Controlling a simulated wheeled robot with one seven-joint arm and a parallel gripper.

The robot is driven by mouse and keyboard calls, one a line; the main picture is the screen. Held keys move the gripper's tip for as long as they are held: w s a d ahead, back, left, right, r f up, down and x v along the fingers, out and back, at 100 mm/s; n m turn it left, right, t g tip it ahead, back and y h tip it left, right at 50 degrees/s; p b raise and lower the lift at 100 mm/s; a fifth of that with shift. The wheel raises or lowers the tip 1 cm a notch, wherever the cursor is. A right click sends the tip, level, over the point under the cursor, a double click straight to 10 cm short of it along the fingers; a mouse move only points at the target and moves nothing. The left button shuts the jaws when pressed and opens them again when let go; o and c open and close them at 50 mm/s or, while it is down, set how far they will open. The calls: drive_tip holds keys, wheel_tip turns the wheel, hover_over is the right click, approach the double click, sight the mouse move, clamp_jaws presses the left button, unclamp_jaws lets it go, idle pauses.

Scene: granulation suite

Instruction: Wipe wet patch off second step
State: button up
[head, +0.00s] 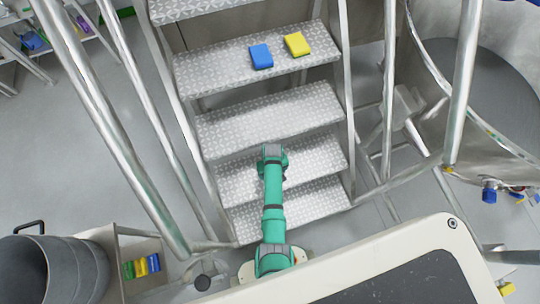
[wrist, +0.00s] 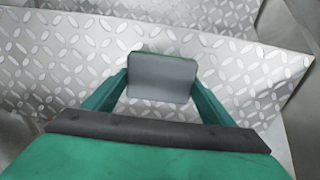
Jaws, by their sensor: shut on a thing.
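My gripper (head: 272,150) reaches over the lower steps of a metal staircase. In the wrist view its two green fingers are shut on a grey block (wrist: 160,78) with a thin dark green edge along its top. The block is in front of a diamond-plate tread; I cannot tell whether it touches it. The second step (head: 325,158) from the bottom is partly hidden by my arm. The bottom step (head: 315,197) is below it and the third step (head: 225,133) above it. I cannot make out a wet patch on the treads.
A blue block (head: 261,56) and a yellow block (head: 297,44) lie on the fourth step (head: 215,68). Metal handrails (head: 100,110) flank the stairs. A grey drum (head: 60,272) and several coloured blocks (head: 142,266) are at lower left. A large round vessel (head: 490,90) stands at right.

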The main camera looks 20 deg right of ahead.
sight(245, 183)
drive_tip(key=shift+d, duration=1.4)
drive_tip(key=shift+a, duration=0.15)
drive_tip(key=shift+a+f, duration=0.15)
drive_tip(key=shift+a, duration=1.45)
drive_tip(key=shift+a, duration=6.3)
drive_tip(key=shift+r, duration=3)
